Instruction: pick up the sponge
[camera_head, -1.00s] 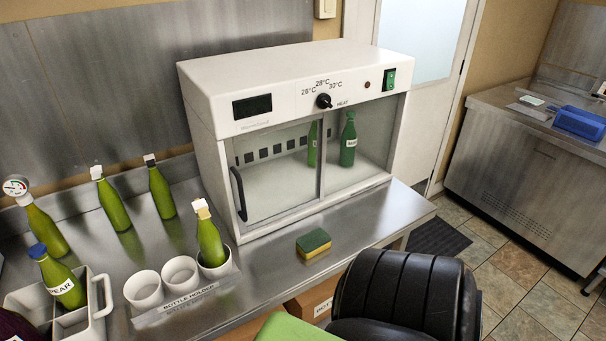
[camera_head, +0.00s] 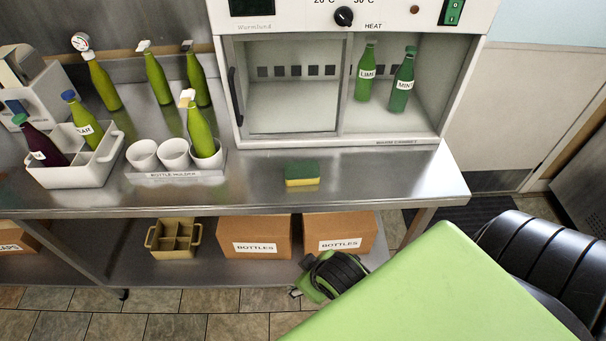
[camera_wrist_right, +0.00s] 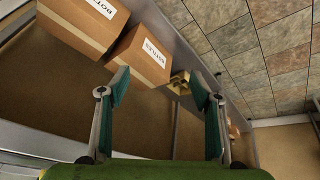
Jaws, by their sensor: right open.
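The sponge (camera_head: 302,174), green on top and yellow below, lies on the steel counter (camera_head: 260,190) near its front edge, in front of the white heating cabinet. In the right wrist view my right gripper (camera_wrist_right: 165,85) is open, its two fingers wide apart with nothing between them. That view looks toward the lower shelf with cardboard boxes, and the sponge does not show in it. In the head view my right gripper cannot be made out; green and black parts of me fill the lower right. My left gripper is in neither view.
The cabinet (camera_head: 290,118) holds two green bottles. A white bottle holder (camera_head: 175,175) with one bottle stands left of the sponge, and a white carrier (camera_head: 75,175) farther left. Cardboard boxes (camera_head: 255,235) and a tan crate (camera_head: 173,240) sit on the shelf below. The counter around the sponge is clear.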

